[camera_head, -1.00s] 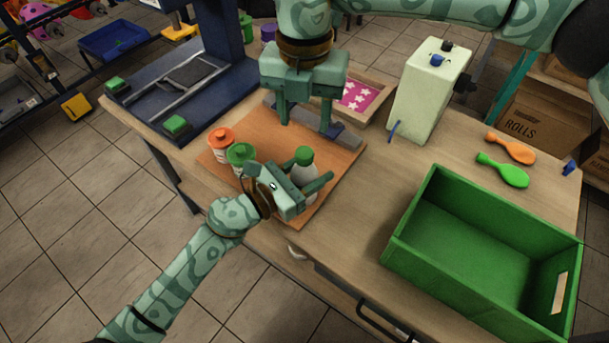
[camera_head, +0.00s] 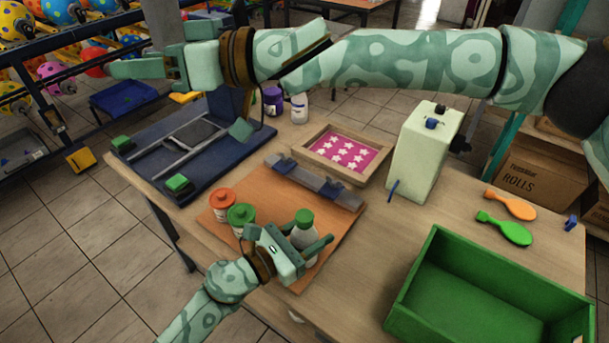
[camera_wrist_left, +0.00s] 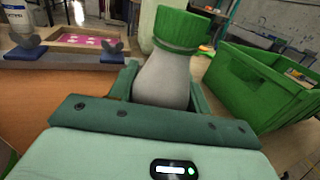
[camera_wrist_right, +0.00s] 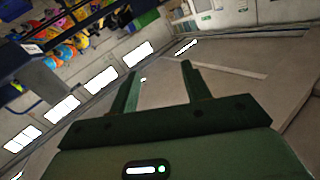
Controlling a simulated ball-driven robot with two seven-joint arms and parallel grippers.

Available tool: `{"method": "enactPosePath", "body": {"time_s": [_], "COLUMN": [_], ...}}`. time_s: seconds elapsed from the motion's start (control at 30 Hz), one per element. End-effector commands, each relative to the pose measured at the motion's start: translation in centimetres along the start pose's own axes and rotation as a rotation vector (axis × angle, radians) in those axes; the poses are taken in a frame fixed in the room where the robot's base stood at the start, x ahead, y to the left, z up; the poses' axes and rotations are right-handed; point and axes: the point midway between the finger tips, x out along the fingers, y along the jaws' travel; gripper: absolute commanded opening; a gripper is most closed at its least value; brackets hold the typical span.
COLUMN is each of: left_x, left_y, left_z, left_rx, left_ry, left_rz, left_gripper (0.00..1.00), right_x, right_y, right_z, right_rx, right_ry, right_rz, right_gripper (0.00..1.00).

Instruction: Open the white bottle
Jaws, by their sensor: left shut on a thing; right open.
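The white bottle (camera_head: 303,237) with a green cap (camera_head: 304,217) stands upright on the orange-brown board. My left gripper (camera_head: 308,240) is shut around the bottle's body from the near side. In the left wrist view the white bottle (camera_wrist_left: 163,80) is between the fingers, and its ribbed green cap (camera_wrist_left: 182,29) sits on top, clear of the fingers. My right gripper (camera_head: 138,62) is raised high at the upper left, far from the bottle, open and empty. The right wrist view shows its two fingers apart (camera_wrist_right: 160,82) with nothing between them.
Two jars, orange-lidded (camera_head: 222,204) and green-lidded (camera_head: 241,217), stand left of the bottle. A clamp bar (camera_head: 315,185) and a framed star screen (camera_head: 350,153) lie behind. A pale green box (camera_head: 424,155) and green crate (camera_head: 490,290) stand right. Another white bottle (camera_head: 299,108) stands at the back.

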Motion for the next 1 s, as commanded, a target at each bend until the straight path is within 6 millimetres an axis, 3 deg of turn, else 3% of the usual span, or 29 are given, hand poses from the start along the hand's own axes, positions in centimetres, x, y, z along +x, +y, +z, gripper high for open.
{"method": "enactPosePath", "body": {"time_s": [0.17,0.3,0.37,0.47,0.6,0.8,1.0], "left_x": [0.0,0.0,0.0,0.0,0.0,0.0,0.0], "left_y": [0.0,0.0,0.0,0.0,0.0,0.0,0.0], "left_z": [0.0,0.0,0.0,0.0,0.0,0.0,0.0], "left_rx": [0.000,0.000,0.000,0.000,0.000,0.000,0.000], "left_ry": [0.001,0.001,0.001,0.001,0.001,0.001,0.001], "left_rz": [0.000,0.000,0.000,0.000,0.000,0.000,0.000], "left_gripper": [0.00,0.00,0.00,0.00,0.00,0.00,0.00], "right_x": [-1.2,-3.7,-5.2,-8.0,-12.2,-16.5,-18.0], "right_y": [6.5,9.9,10.4,10.0,7.3,4.5,4.9], "right_z": [1.3,5.6,8.0,12.1,16.4,18.6,19.3], "right_rx": [0.448,0.805,0.949,1.166,1.380,1.465,1.449], "right_ry": [0.012,-0.062,-0.118,-0.244,-0.459,-0.664,-0.658], "right_rz": [0.359,0.651,0.776,0.983,1.242,1.481,1.587], "right_gripper": [0.47,0.47,0.47,0.47,0.47,0.47,0.47]}}
